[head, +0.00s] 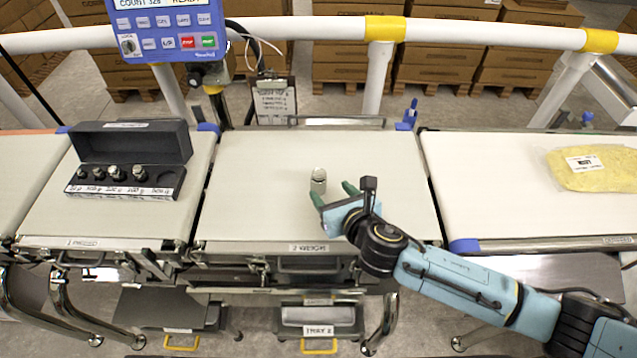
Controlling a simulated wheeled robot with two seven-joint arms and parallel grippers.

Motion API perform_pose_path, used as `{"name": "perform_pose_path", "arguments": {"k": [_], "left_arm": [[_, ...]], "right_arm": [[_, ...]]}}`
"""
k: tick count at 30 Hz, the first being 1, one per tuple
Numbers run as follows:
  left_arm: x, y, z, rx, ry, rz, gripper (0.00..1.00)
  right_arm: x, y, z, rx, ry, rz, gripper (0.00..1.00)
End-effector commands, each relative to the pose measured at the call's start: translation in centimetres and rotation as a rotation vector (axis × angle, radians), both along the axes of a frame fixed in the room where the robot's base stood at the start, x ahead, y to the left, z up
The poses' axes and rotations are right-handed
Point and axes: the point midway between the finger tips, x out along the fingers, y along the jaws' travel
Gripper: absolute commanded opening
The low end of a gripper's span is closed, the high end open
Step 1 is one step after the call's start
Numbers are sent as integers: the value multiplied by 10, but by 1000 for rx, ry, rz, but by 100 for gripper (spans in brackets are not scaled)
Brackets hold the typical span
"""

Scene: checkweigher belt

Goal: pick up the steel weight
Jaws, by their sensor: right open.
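The steel weight (319,181) is a small shiny knobbed cylinder standing upright on the middle belt (262,190). My right gripper (333,193) reaches in from the right, its green-tipped fingers open. The fingertips are just to the right of and in front of the weight. One finger overlaps its lower edge in the picture, so I cannot tell whether they touch. My left gripper is not in view.
An open dark weight case (130,160) with several weights stands on the left belt (190,215). A yellow bag (592,168) lies on the right belt (480,190). A blue control panel (165,32) and a white rail (300,28) stand behind. The middle belt is otherwise clear.

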Motion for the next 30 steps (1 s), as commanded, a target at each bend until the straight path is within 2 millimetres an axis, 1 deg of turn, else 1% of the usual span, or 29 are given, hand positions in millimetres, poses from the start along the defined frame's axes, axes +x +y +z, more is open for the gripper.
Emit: {"name": "perform_pose_path", "arguments": {"k": [1,3,8,11,15,19,23,29,30], "left_arm": [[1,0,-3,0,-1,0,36],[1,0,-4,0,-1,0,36],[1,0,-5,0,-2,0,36],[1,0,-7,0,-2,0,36],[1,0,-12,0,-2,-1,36],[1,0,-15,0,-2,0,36],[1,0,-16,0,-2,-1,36],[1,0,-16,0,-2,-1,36],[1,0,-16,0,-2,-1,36]], "right_arm": [[6,3,-4,0,-1,0,59],[12,6,-6,1,-1,-1,59],[19,9,-9,3,1,0,59],[27,14,-13,3,2,-2,59],[43,25,-21,5,2,-2,59],[55,29,-26,3,1,-2,59],[59,31,-28,3,2,-2,59],[59,31,-28,3,2,-2,59],[59,31,-28,3,2,-2,56]]}}
